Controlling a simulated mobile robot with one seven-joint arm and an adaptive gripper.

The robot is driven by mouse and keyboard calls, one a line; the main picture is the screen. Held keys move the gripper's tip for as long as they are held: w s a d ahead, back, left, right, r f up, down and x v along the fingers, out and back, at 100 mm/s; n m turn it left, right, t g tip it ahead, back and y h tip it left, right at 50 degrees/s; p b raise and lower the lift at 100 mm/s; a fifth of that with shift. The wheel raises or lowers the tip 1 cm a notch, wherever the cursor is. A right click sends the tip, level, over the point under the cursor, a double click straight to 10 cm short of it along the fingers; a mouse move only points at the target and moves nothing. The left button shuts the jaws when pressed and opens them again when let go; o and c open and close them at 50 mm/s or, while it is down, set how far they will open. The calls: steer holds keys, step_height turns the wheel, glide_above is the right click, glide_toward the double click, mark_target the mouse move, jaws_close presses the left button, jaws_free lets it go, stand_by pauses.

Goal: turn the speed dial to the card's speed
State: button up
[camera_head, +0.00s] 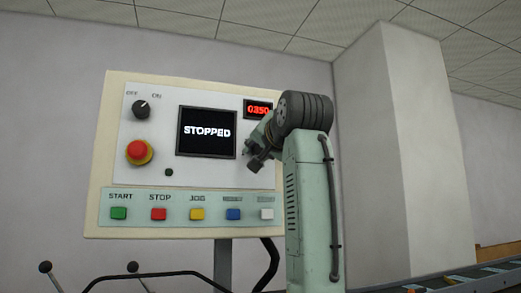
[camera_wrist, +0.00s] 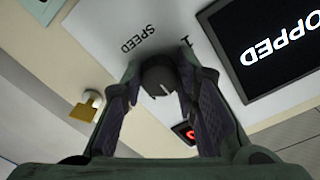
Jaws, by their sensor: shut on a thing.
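The speed dial (camera_wrist: 157,76) is a dark round knob beside the printed word SPEED in the wrist view. A short white mark shows on its face. My gripper (camera_wrist: 163,82) is shut on the dial, one finger on each side. In the head view my gripper (camera_head: 253,156) is at the panel's right side, below a small red display (camera_head: 258,109) that reads 0350; the dial is hidden there behind my gripper and arm. A printed 1 is near the dial in the wrist view. No speed card can be made out.
The control panel (camera_head: 100,150) carries a screen (camera_head: 207,150) reading STOPPED, a red emergency button (camera_head: 138,151), an OFF/ON knob (camera_head: 140,109) and a row of coloured buttons below. A pale pillar (camera_head: 405,150) stands to the right.

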jaws_close()
steer(key=shift+m, duration=0.3)
steer(key=m, duration=0.4)
steer(key=shift+m+g, duration=0.3)
steer(key=shift+m, duration=2.2)
steer(key=o, duration=0.8)
jaws_free()
